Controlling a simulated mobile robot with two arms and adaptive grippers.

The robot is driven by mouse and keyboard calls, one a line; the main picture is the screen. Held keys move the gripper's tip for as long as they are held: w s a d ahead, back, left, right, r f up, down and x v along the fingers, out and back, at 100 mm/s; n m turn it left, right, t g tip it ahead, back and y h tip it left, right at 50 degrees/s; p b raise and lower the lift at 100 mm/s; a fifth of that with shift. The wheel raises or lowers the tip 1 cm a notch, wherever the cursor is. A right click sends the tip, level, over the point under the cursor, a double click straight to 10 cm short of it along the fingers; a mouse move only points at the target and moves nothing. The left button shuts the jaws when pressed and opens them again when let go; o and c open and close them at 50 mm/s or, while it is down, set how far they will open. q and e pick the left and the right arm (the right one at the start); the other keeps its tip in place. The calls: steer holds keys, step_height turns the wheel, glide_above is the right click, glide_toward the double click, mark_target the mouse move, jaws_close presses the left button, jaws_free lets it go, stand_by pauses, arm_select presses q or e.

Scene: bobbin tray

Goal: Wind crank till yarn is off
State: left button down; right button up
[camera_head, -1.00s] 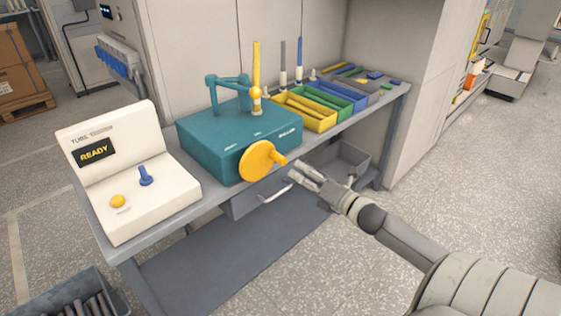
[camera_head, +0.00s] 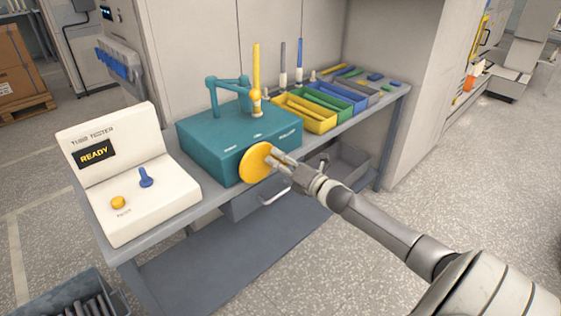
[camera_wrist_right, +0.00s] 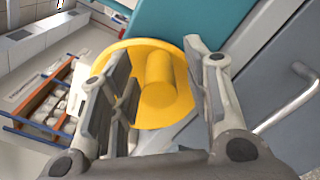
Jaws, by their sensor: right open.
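The yellow crank disc (camera_head: 256,163) is on the front face of the teal winder box (camera_head: 215,145). In the right wrist view the crank's knob (camera_wrist_right: 158,80) stands out from the disc (camera_wrist_right: 178,113). My right gripper (camera_head: 278,158) is open at the crank, its fingers on either side of the knob; contact cannot be told. It also shows in the right wrist view (camera_wrist_right: 165,85). A yellow tube (camera_head: 256,65) stands upright on top of the winder, beside a teal arm (camera_head: 229,82); yarn is too small to make out. My left gripper is not in view.
A white tube tester (camera_head: 145,195) reading READY stands left on the grey bench. Yellow (camera_head: 318,122), green and blue trays line the right side, with upright tubes behind. A drawer handle (camera_head: 276,196) sits below the crank. A bin (camera_head: 60,295) stands on the floor.

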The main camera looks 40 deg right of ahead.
jaws_close()
stand_by(0.3)
steer(key=shift+f, duration=0.1)
